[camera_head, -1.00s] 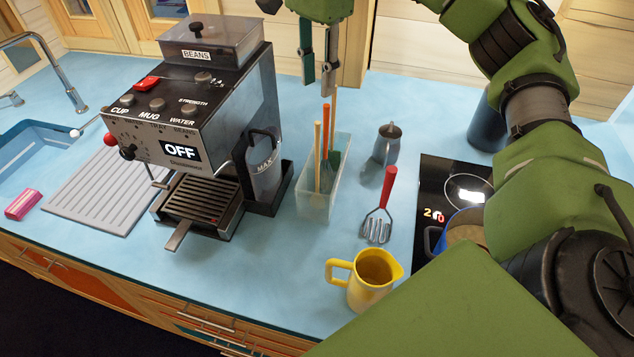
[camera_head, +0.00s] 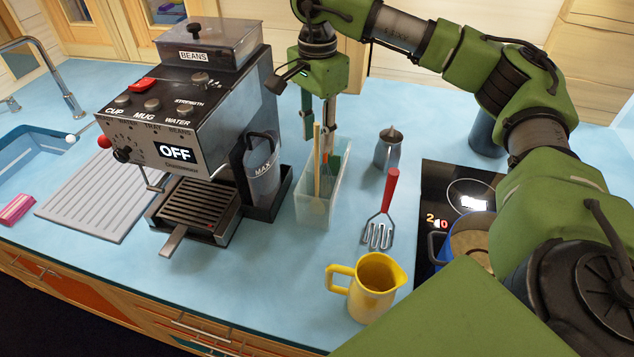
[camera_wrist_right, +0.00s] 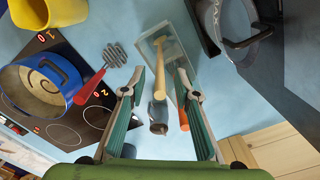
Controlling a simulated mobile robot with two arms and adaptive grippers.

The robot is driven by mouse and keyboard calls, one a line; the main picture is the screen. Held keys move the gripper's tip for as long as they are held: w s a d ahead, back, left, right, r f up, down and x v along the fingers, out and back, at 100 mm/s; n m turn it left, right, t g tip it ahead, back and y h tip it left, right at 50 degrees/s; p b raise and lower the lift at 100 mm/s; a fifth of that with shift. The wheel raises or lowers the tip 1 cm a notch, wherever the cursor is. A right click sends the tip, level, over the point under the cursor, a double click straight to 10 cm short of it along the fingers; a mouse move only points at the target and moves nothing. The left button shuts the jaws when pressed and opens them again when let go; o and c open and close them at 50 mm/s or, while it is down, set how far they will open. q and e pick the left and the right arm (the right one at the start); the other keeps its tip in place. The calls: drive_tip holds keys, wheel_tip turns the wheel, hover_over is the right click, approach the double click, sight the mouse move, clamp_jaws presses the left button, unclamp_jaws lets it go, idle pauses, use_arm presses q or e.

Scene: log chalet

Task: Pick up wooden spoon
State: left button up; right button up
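A clear container (camera_head: 311,212) stands on the blue counter right of the coffee machine and holds upright utensils. A tan wooden handle (camera_head: 317,172), likely the wooden spoon's, rises from it; its lower end is hard to make out. My right gripper (camera_head: 318,135) is open, pointing down over the container, with its fingers around the handle tops. In the right wrist view the tan handle (camera_wrist_right: 169,52) runs between the open fingers (camera_wrist_right: 160,76), with an orange handle (camera_wrist_right: 182,119) close by. I cannot tell whether a finger touches either. My left gripper is not in view.
The coffee machine (camera_head: 185,110) stands close on the left. A grey metal pot (camera_head: 388,148), a red-handled masher (camera_head: 382,220) and a yellow jug (camera_head: 374,285) stand or lie to the right. The hob (camera_head: 440,185) with a blue pot (camera_head: 470,240) is further right.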

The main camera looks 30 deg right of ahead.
sight(317, 153)
wheel_tip(317, 153, down, 4)
drive_tip(key=p, duration=0.3)
drive_tip(key=shift+f, duration=0.7)
drive_tip(key=shift+a, duration=0.1)
clamp_jaws()
